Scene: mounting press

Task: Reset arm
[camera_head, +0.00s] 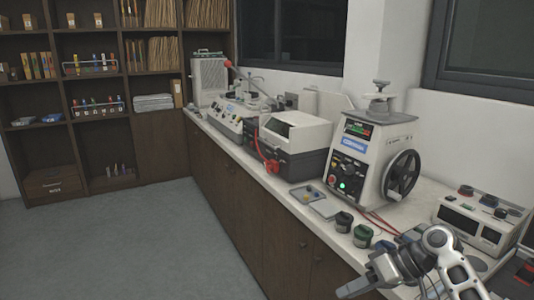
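My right arm comes in at the bottom right, over the front edge of the counter. Its gripper (358,273) points left, past the counter edge. Its two fingers look spread apart, with nothing visible between them. My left gripper and arm are not in this view. The mounting press (358,150), a pale machine with a black handwheel (402,176) and a lit green button, stands upright on the counter behind my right gripper. The gripper is apart from the press.
Small dark jars (362,236) and a shallow tray (314,199) sit between press and counter edge, close to my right arm. A grey control box (484,222) stands at the right. More machines line the counter (285,187). The floor (130,245) at left is clear.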

